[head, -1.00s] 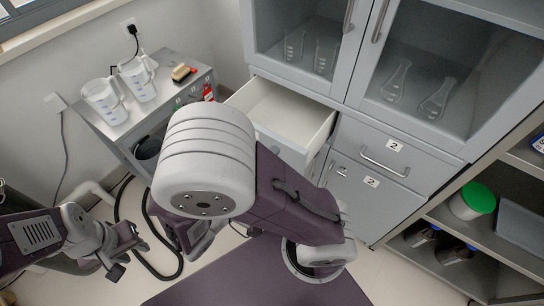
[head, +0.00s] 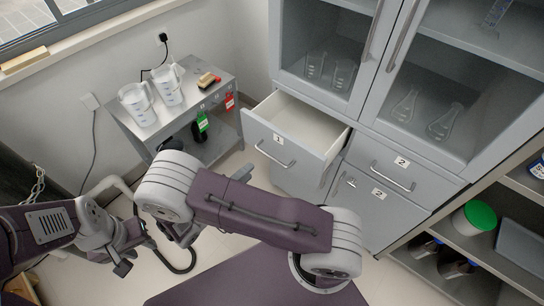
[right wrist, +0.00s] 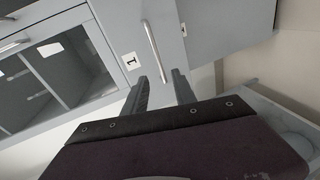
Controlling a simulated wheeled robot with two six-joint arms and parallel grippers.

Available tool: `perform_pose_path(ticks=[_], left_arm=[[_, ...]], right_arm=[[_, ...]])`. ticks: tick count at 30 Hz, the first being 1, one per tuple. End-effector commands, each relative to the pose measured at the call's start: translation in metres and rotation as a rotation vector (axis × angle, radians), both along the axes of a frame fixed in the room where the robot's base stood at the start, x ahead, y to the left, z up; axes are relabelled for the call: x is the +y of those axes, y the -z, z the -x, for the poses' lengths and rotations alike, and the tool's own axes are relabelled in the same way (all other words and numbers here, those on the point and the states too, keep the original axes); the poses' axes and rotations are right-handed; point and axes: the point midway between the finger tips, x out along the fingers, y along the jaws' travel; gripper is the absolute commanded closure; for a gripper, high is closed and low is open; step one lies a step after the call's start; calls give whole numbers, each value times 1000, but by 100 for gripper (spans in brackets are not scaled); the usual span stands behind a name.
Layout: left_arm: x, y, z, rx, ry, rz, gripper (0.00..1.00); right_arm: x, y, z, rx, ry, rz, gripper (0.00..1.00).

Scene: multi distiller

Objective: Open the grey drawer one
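Grey drawer one (head: 300,150), marked "1", is pulled out of the grey cabinet in the head view, with its white inside showing empty. Its bar handle (head: 275,153) is on the front. In the right wrist view, the handle (right wrist: 154,50) and the "1" label (right wrist: 131,61) are just beyond my right gripper (right wrist: 160,84). The gripper's fingers are apart, with nothing between them, and the handle is ahead of the gap. In the head view my right arm mostly hides this gripper. My left gripper (head: 135,256) is empty and open at lower left, away from the drawer.
Closed drawer two (head: 385,170) is right of drawer one, with glass-door cabinets above. A metal cart (head: 165,125) with two measuring jugs stands at left. An open shelf (head: 480,245) with a green-lidded jar is at right.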

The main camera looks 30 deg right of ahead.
Motion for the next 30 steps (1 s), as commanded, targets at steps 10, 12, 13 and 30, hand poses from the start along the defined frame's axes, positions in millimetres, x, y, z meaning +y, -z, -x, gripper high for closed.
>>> perform_pose_path(ticks=[10,12,13,30], left_arm=[[0,-20,0,0,0,0,64],[0,-20,0,0,0,0,64],[0,-20,0,0,0,0,64],[0,-18,0,0,0,0,64]], right_arm=[[-36,9,10,68,60,79,67],[-44,11,6,70,62,81,67],[-50,12,5,70,63,81,67],[-115,27,-23,69,58,79,67]])
